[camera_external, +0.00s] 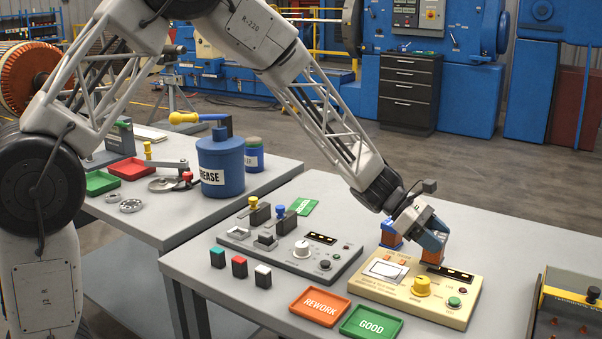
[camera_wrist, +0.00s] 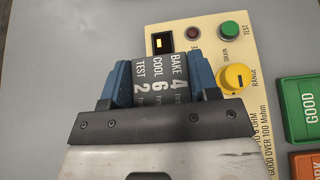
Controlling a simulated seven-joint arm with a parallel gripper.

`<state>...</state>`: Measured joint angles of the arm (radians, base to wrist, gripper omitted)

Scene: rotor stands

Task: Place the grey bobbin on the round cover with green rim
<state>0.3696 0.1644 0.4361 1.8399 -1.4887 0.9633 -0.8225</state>
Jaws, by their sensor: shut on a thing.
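My gripper (camera_external: 412,245) points down over the cream tester (camera_external: 452,309) on the near table. In the wrist view, its blue fingers (camera_wrist: 162,88) are shut on a dark grey piece (camera_wrist: 158,78) with white lettering, "BAKE 4, COOL 6, TEST 2". I cannot tell whether this piece is the grey bobbin; its lower part is hidden by the gripper. The tester also shows in the wrist view (camera_wrist: 262,110), right of and beyond the fingers. I cannot make out a round cover with a green rim. A small blue jar (camera_external: 254,160) on the left table has a grey-green lid.
A grey control panel (camera_external: 268,262) stands left of the tester. An orange REWORK tray (camera_external: 319,307) and green GOOD tray (camera_external: 371,323) lie at the front edge. A blue GREASE pot (camera_external: 221,160) stands on the left table. The right table's back is largely clear.

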